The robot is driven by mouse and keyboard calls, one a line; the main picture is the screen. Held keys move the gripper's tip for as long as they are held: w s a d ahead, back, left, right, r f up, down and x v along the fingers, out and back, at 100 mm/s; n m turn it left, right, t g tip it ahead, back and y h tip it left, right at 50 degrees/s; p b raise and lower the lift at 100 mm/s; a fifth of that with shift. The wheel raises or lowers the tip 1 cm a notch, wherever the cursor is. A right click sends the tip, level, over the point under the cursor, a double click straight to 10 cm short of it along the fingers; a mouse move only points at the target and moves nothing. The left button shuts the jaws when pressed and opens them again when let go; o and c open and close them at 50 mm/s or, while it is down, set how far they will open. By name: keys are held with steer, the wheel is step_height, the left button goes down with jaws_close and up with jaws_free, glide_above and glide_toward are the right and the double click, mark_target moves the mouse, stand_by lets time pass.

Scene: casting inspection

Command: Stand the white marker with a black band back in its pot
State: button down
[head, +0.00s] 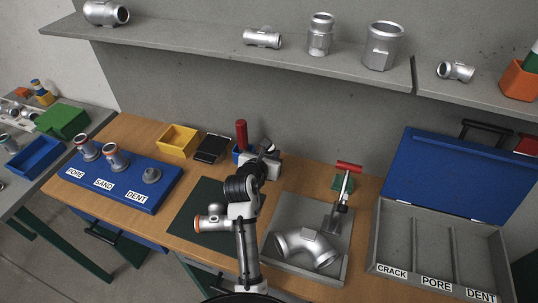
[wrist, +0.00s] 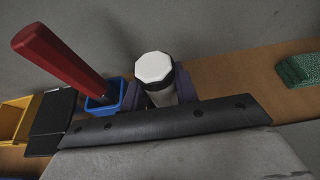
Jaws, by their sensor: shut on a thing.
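The white marker with a black band (wrist: 154,68) stands between my gripper's fingers in the wrist view. Its white faceted end faces the camera, with the dark band just below; its lower part is hidden by my gripper. My gripper (wrist: 161,92) is shut on it. A small blue pot (wrist: 124,97) is just left of the marker in the wrist view, with a thick red stick (wrist: 60,62) leaning in it. In the head view my gripper (head: 265,152) is at the back of the bench, right of the red stick (head: 241,134); the marker is hard to make out there.
A yellow bin (head: 177,140) and a black tray (head: 212,148) are left of the pot. A grey fixture tray with a pipe casting (head: 307,248) and red-handled clamp (head: 348,167) is at right. Another casting (head: 212,223) lies on the dark green mat (head: 190,212). A shelf (head: 220,48) overhangs behind.

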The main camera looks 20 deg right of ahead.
steer(key=shift+f, duration=0.15)
steer(key=c, duration=1.1)
jaws_free()
steer(key=shift+f+b, duration=0.2)
steer(key=shift+b, duration=0.65)
steer(key=v, duration=0.4)
steer(key=b+v, duration=0.1)
steer(key=v, duration=0.4)
steer(key=b+v, duration=0.1)
steer(key=v, duration=0.4)
steer(key=shift+w+r, duration=0.15)
steer(key=shift+r, duration=0.2)
